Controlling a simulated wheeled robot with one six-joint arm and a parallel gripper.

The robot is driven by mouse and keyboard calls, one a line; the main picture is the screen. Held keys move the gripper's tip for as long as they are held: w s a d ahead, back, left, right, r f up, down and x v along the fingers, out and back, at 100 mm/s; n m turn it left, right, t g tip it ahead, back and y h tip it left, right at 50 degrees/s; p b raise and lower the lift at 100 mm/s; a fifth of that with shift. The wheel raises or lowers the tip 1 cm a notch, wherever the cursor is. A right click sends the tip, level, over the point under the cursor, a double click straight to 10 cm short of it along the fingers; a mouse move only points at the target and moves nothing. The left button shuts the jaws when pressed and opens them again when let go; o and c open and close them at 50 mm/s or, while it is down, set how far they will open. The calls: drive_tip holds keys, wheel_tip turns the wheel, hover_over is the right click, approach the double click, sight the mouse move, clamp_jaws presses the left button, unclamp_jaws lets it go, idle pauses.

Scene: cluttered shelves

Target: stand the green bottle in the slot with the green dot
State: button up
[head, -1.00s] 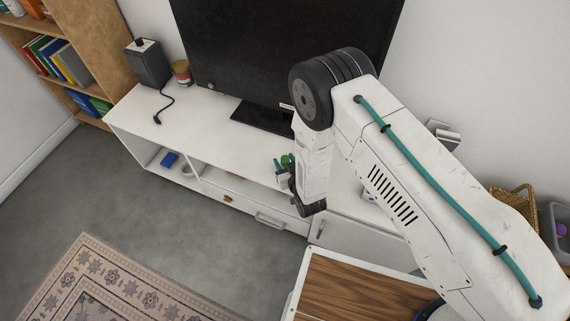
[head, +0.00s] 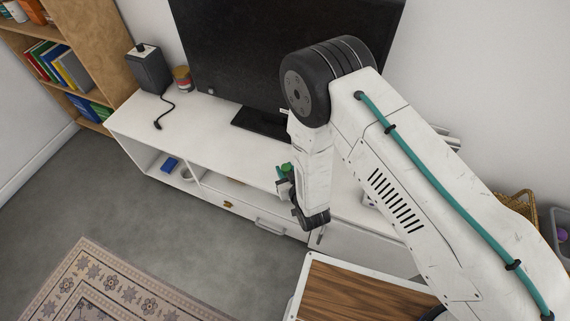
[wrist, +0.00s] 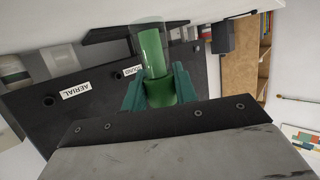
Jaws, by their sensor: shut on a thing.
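The green bottle (wrist: 153,55) is between the two teal fingers of my gripper (wrist: 160,92) in the wrist view, and the fingers are shut on it. Its upper part looks clear and paler, its lower part solid green. In the head view only a small green part of the bottle (head: 287,167) shows beside my wrist, above the front of the white TV cabinet (head: 215,115). My arm hides much of the gripper there. I cannot make out a slot with a green dot in either view.
A large black TV (head: 275,50) stands on the cabinet, with a black speaker (head: 150,70) and a tin (head: 182,79) to its left. In the wrist view, a dark panel labelled AERIAL (wrist: 77,91) lies behind the bottle. The cabinet top left of the TV base is mostly clear.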

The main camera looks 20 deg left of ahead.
drive_tip(key=s+d+r, duration=0.1)
drive_tip(key=s+d, duration=0.4)
drive_tip(key=s, duration=0.6)
drive_tip(key=w+d+r+m+t+h, duration=0.1)
drive_tip(key=w+d+r+m+h, duration=0.1)
drive_tip(key=w+d+r, duration=0.45)
drive_tip(key=w+d+r+m+t+h, duration=0.1)
drive_tip(key=w+d+r, duration=0.2)
drive_tip(key=w+d, duration=0.55)
drive_tip(key=w+d+r+m+h, duration=0.1)
drive_tip(key=w+d+r+h, duration=0.1)
drive_tip(key=d, duration=0.5)
drive_tip(key=w+d+r+m+t+h, duration=0.1)
drive_tip(key=w+d+r+m+h, duration=0.1)
drive_tip(key=d, duration=0.6)
drive_tip(key=w+d+r+m+h, duration=0.2)
drive_tip(key=d+r, duration=0.2)
drive_tip(key=d, duration=0.4)
drive_tip(key=shift+w+d+r, duration=0.2)
drive_tip(key=shift+w+r, duration=0.1)
drive_tip(key=shift+w, duration=0.05)
